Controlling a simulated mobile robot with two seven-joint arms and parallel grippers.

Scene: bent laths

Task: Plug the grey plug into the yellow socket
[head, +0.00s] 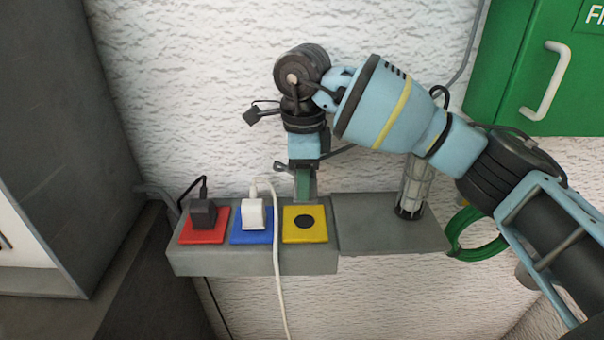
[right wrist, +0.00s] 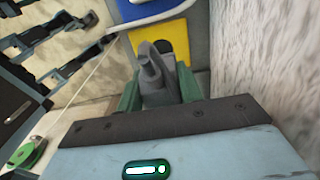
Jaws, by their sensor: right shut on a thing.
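The yellow socket (head: 318,233) is on the right end of the grey outlet block, its dark round recess in plain view and empty. My right gripper (head: 305,193) points down just behind it, at the socket's back edge. In the right wrist view the grey plug (right wrist: 158,78) sits between the green fingers of my right gripper (right wrist: 157,92), which are shut on it. The yellow socket (right wrist: 178,38) shows just beyond the plug there. The plug is hidden or too small to make out in the head view. My left gripper is not in view.
A dark plug (head: 203,212) sits in the red socket (head: 205,236) and a white plug (head: 253,214) in the blue socket (head: 243,238). A white cord hangs over the block's front. A caged lamp (head: 414,187) stands right on a grey shelf (head: 375,230). A green cabinet (head: 530,80) is upper right.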

